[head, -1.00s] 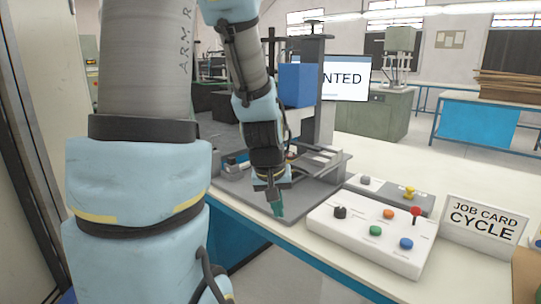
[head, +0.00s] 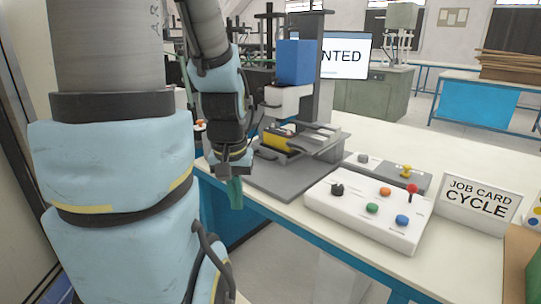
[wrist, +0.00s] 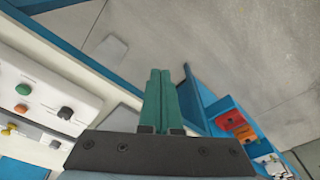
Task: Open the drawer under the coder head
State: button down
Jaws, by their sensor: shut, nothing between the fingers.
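The coder head (head: 294,62), a blue block with a white lower part (head: 287,103), hangs on a grey column above a grey base plate (head: 290,180). Under it is a low grey slide-like fixture (head: 318,145) with a yellow and black piece (head: 279,138) at its left end. I cannot tell for certain which part is the drawer or how far open it is. My gripper (head: 235,193) points down beside the plate's left front edge, apart from the fixture. Its green fingers are together and empty in the wrist view (wrist: 160,100).
A white control box (head: 368,212) with coloured knobs stands right of the plate, by a job card sign (head: 481,205). A screen (head: 345,55) stands behind. The wrist view shows blue shelving (wrist: 222,108) with an orange-red item (wrist: 232,120) and open grey floor.

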aim_at(268, 153)
jog(key=l+u, duration=0.1)
jog(key=u, duration=0.3)
jog(key=l+u, duration=0.15)
jog(key=u, duration=0.3)
jog(key=l+u, duration=0.15)
jog(key=u, duration=0.25)
jog(key=l+u, duration=0.15)
jog(key=u, duration=0.3)
